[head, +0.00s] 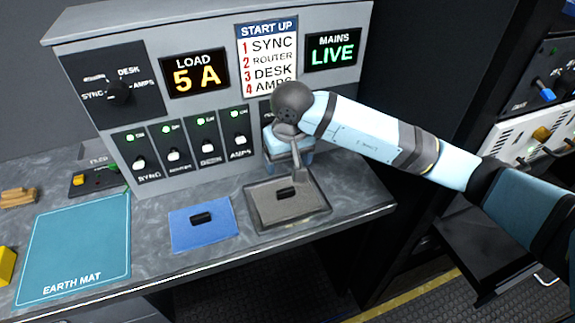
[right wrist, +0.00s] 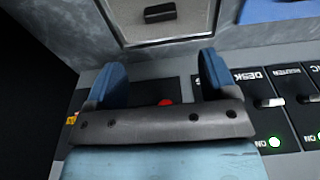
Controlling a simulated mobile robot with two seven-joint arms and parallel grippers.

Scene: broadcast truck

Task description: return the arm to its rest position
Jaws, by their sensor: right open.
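My right arm (head: 372,137) reaches in from the right in the head view, light blue and bent at a dark wrist joint. My right gripper (head: 290,163) hangs in front of the right end of the grey switch console, behind the grey tray. In the right wrist view its two blue fingers (right wrist: 163,72) stand wide apart with nothing between them. A red spot (right wrist: 165,102) on the console shows beyond the hand there. The hand hides part of the panel right of the AMPS switch. My left gripper is not in view.
The console (head: 215,112) has several switches with green lights, and displays reading LOAD 5 A and MAINS LIVE. A grey tray (head: 258,220) and a blue mat (head: 185,238), each with a black piece, lie on the counter. The earth mat (head: 75,240) is left. A rack (head: 528,135) stands right.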

